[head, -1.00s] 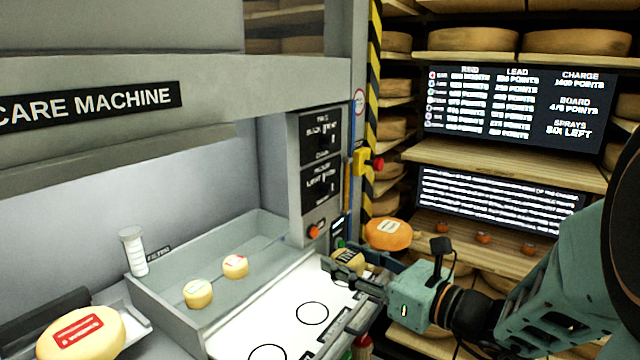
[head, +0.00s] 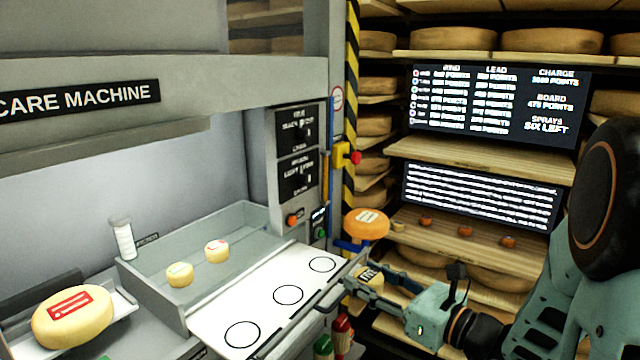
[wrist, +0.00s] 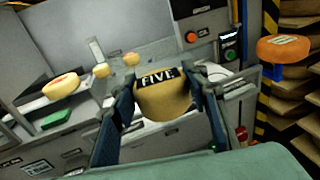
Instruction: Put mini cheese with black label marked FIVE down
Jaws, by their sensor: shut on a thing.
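In the head view the cheese (head: 369,279) is held just off the right end of the white board (head: 262,275), beside the machine's front edge. The white board carries three empty black circles. Part of the cheese is hidden by the fingers.
A grey tray (head: 150,290) left of the board holds two small cheeses (head: 180,274). A large red-labelled cheese (head: 72,316) lies at the far left. An orange cheese (head: 366,223) rests on a blue holder behind my gripper. Shelves (head: 480,240) stand at the right.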

